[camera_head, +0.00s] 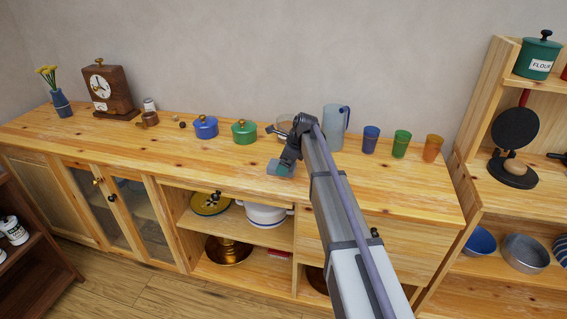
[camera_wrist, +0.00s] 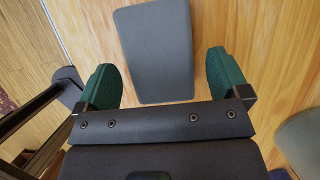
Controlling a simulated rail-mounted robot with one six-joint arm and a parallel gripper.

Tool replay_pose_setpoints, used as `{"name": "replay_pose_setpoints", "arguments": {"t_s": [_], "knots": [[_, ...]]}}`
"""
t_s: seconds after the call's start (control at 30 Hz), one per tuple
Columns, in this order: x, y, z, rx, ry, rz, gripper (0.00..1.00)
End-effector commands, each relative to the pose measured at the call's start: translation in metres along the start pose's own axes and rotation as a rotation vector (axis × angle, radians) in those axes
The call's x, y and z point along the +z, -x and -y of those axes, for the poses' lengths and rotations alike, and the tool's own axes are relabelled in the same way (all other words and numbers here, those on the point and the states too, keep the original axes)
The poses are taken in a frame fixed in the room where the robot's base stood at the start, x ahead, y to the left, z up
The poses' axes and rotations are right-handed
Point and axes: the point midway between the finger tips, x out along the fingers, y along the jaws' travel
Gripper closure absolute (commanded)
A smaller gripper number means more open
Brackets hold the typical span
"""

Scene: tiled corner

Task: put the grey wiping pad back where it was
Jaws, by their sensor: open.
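The grey wiping pad (camera_wrist: 153,40) shows in the wrist view as a flat, rounded rectangle on the light wooden counter top. My gripper (camera_wrist: 160,78) is open, with one green finger on each side of the pad's near end in the picture. Neither finger visibly touches the pad, and I cannot tell how high the fingers are above it. In the head view my gripper (camera_head: 283,166) is over the counter's front part, and it largely hides the pad there.
The wooden counter (camera_head: 330,185) has its front edge close to my gripper. Behind stand a blue pot (camera_head: 206,128), a green pot (camera_head: 244,132), a grey pitcher (camera_head: 334,128) and several coloured cups (camera_head: 401,144). The counter left of my gripper is clear in front of the pots.

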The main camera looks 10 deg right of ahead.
Motion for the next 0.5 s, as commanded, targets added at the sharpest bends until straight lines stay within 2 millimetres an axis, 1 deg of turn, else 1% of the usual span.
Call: {"name": "replay_pose_setpoints", "arguments": {"t_s": [0.03,0.2,0.3,0.4,0.5], "knots": [[0.004,0.021,0.0,0.0,-0.001,0.0,0.06],[0.006,0.069,-0.001,0.0,-0.001,0.0,0.06],[0.005,0.093,-0.001,0.0,-0.001,0.0,0.06],[0.004,0.106,-0.001,0.0,0.0,0.0,0.06],[0.002,0.108,0.0,0.0,0.0,0.0,0.06]]}}
